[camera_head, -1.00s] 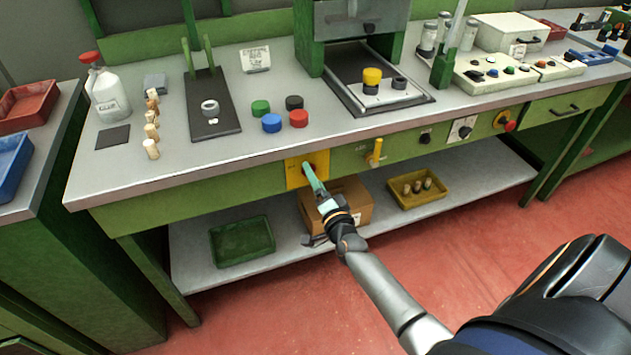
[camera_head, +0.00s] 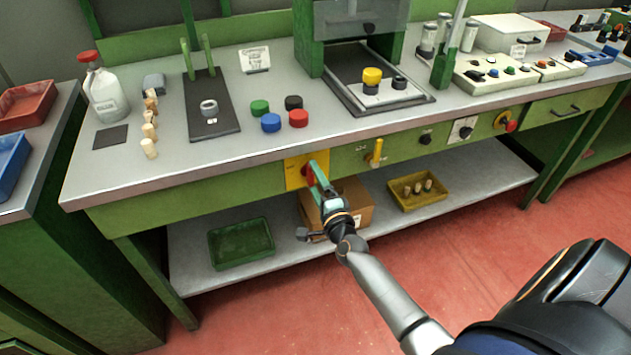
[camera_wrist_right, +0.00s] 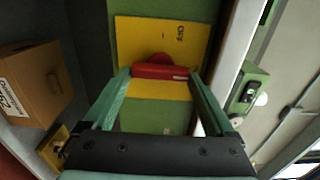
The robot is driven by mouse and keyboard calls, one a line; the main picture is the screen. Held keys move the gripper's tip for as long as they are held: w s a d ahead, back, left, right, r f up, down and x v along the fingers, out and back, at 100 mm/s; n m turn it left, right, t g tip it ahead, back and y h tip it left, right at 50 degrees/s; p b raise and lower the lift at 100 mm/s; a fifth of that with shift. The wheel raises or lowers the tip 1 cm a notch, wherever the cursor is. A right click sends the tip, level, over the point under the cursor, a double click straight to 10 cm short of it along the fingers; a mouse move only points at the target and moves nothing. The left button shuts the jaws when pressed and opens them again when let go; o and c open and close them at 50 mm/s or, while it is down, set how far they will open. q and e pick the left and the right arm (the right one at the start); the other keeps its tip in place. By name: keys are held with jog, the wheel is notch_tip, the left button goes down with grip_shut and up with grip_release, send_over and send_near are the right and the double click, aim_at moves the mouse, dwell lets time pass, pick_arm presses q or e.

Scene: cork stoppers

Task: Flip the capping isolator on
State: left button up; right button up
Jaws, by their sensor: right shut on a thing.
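The isolator on the green front panel of the bench has a yellow plate (camera_head: 293,174) and a red rotary handle (camera_head: 310,174). In the right wrist view the red handle (camera_wrist_right: 160,71) lies crosswise between my two green fingertips, in front of the yellow plate (camera_wrist_right: 150,38). Dark lettering on the plate is too small to read surely. My right gripper (camera_head: 316,172) is shut on the red handle; its fingers partly hide the handle in the head view. My left gripper is not in view.
A yellow lever (camera_head: 377,152) stands right of the isolator. A second yellow plate with a red knob (camera_head: 510,126) is farther right. On the lower shelf are a cardboard box (camera_head: 357,198), a green tray (camera_head: 241,243) and a yellow tray (camera_head: 418,192). The bench edge (camera_head: 240,160) runs just above.

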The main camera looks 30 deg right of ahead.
jog(key=o, duration=1.1)
jog(key=shift+c, duration=0.2)
jog(key=v, duration=1.2)
jog(key=shift+s+p, duration=0.35)
jog(key=shift+p, duration=0.05)
